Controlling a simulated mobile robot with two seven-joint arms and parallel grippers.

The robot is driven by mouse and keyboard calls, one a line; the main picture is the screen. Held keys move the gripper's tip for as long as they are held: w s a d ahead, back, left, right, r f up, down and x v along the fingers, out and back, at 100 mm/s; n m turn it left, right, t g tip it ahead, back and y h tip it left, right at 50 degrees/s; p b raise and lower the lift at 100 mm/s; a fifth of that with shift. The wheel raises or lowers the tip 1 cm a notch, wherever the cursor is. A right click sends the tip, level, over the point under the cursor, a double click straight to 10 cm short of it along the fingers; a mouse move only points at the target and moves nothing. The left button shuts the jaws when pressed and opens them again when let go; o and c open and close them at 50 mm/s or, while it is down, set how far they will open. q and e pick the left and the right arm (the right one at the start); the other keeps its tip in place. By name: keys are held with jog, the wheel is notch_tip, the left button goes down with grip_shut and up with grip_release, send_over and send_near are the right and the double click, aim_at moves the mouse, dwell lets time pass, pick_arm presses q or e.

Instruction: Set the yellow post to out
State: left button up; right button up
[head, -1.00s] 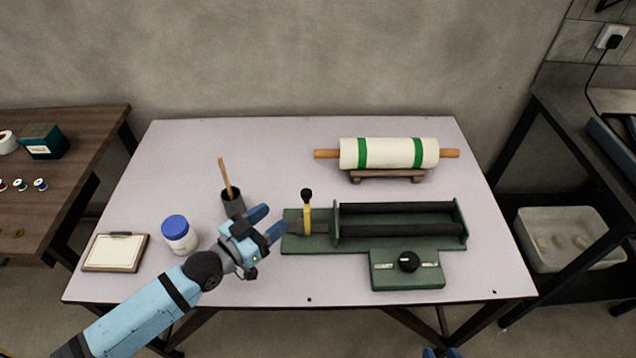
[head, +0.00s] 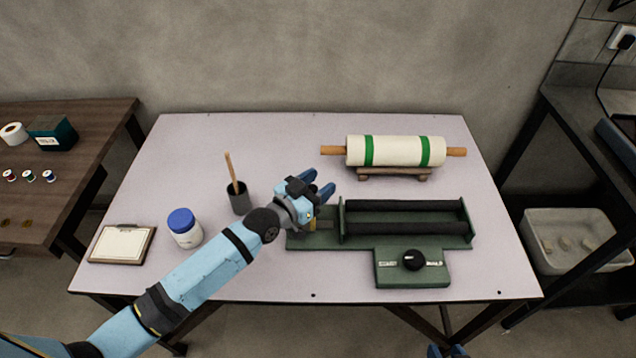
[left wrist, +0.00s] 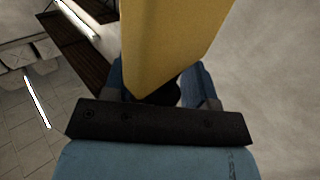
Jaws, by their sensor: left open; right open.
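My left gripper (head: 317,184) is open above the left end of the green fixture (head: 410,282). In the head view it hides nearly all of the yellow post. In the left wrist view the yellow post (left wrist: 170,40) is large and close, in front of the gripper, with one blue finger (left wrist: 112,78) and another (left wrist: 203,85) showing on either side of its lower end. A black part, perhaps its knob, shows between them. I cannot tell whether the fingers touch it. My right gripper (head: 446,351) only just shows at the bottom edge, open and empty.
The fixture has two dark rollers and a black knob (head: 415,260) on its front block. A white roll with green bands (head: 395,151) rests on a wooden stand behind. A dark cup (head: 239,202), blue-lidded jar (head: 185,232) and clipboard (head: 122,244) stand left. The table's front right is clear.

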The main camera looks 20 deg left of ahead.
pick_arm(q)
jog(key=shift+c, duration=0.2)
jog(key=c, duration=0.7)
grip_shut()
jog(key=a, duration=0.2)
jog(key=s+a, duration=0.1)
jog(key=a, duration=0.1)
jog(key=shift+s+a, duration=0.15)
jog(key=shift+a, duration=0.15)
pick_arm(e)
jog(key=shift+d, duration=0.35)
